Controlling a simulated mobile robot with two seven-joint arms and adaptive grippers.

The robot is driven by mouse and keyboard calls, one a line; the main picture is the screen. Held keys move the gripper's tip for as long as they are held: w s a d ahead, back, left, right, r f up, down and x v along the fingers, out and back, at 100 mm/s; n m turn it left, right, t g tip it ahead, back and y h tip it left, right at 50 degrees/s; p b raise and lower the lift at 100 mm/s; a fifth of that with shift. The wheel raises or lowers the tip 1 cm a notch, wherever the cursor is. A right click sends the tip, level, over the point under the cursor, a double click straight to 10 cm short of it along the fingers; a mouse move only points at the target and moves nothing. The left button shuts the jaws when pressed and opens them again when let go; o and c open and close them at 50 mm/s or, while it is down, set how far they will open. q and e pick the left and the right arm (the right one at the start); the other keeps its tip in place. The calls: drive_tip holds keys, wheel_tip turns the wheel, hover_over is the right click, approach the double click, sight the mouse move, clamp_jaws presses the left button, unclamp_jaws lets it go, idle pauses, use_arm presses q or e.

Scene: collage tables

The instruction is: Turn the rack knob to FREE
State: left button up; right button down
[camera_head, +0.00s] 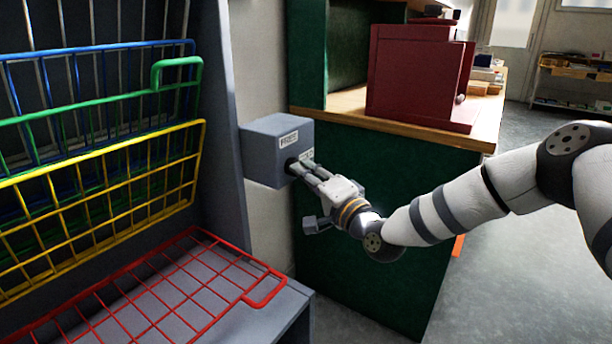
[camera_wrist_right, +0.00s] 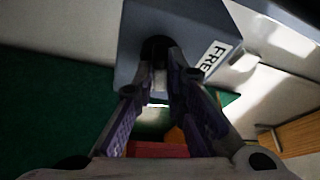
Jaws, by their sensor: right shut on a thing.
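The rack knob (camera_wrist_right: 155,46) is a small dark round piece on the face of a grey box (camera_head: 262,150) fixed beside the rack. White labels sit on the box; one label (camera_wrist_right: 213,56) reads "FRE" with its end cut off in the right wrist view. My right gripper (camera_head: 303,172) reaches the box from the right and is shut on the knob, its fingers on either side of it. The fingers hide most of the knob in the head view, and I cannot tell which way it points. My left gripper is not in view.
A grey rack (camera_head: 222,130) with blue, green, yellow and red wire shelves stands at left; the red shelf (camera_head: 190,300) lies lowest. A dark green cabinet (camera_head: 375,270) with a wooden top stands behind my gripper, carrying a dark red box (camera_head: 415,75). Open floor lies at right.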

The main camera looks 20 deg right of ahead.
use_arm(q)
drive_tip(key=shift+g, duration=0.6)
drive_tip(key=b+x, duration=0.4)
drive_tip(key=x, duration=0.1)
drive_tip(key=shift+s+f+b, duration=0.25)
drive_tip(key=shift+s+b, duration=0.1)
drive_tip(key=shift+b, duration=0.05)
use_arm(e)
drive_tip(key=n+y, duration=0.2)
drive_tip(key=n, duration=0.4)
drive_tip(key=n+y, duration=0.3)
drive_tip(key=n, duration=0.3)
drive_tip(key=n+y, duration=0.3)
drive_tip(key=n, duration=0.3)
drive_tip(key=shift+w+d+n+g, duration=0.25)
drive_tip(key=shift+w+n+g, duration=0.1)
drive_tip(key=shift+n+g, duration=0.05)
drive_tip(key=shift+r+n, duration=0.15)
drive_tip(key=shift+n, duration=0.15)
drive_tip(key=c, duration=1.6)
unclamp_jaws()
drive_tip(key=shift+c, duration=0.2)
drive_tip(key=shift+w+a+y, duration=0.1)
drive_tip(key=shift+y, duration=0.2)
drive_tip(key=shift+f, duration=0.25)
